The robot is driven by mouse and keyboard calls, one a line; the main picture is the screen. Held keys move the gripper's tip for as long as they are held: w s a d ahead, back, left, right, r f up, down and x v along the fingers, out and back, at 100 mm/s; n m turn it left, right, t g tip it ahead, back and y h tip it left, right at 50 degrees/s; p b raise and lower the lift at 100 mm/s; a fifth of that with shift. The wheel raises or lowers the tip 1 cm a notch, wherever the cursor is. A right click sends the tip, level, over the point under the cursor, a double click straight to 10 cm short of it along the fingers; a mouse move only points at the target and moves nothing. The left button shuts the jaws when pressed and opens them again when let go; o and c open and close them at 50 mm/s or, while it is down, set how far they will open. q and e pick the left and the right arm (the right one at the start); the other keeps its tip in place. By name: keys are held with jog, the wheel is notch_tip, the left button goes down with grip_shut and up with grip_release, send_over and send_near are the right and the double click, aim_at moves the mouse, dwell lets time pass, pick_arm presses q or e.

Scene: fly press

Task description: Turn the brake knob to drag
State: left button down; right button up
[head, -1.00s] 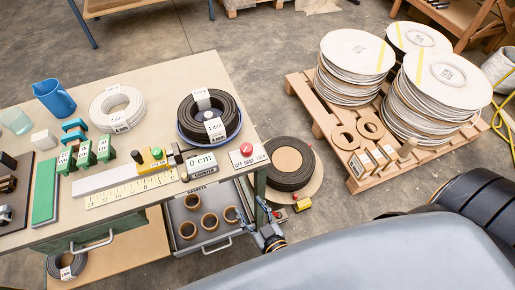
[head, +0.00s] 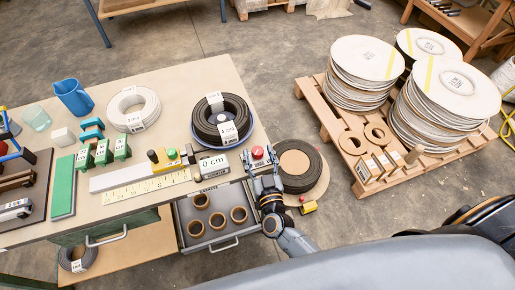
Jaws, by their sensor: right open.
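The brake knob (head: 257,152) is the small red knob at the right end of the workbench, beside the 0 cm display (head: 213,165). Its label plate is largely hidden by my right gripper (head: 260,159). The knob's pointing direction is too small to tell. My right gripper is open at the bench's right edge. Its fingers reach up on either side of the knob in the picture; I cannot tell whether they touch it. My left gripper is not in view.
The black coil on its blue turntable (head: 189,134) stands just behind the display. A black reel (head: 312,163) lies on the floor to the right. A pallet (head: 365,190) of spools is farther right.

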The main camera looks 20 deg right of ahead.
jog(key=shift+w, duration=1)
jog(key=shift+d, duration=0.1)
jog(key=c, duration=1.2)
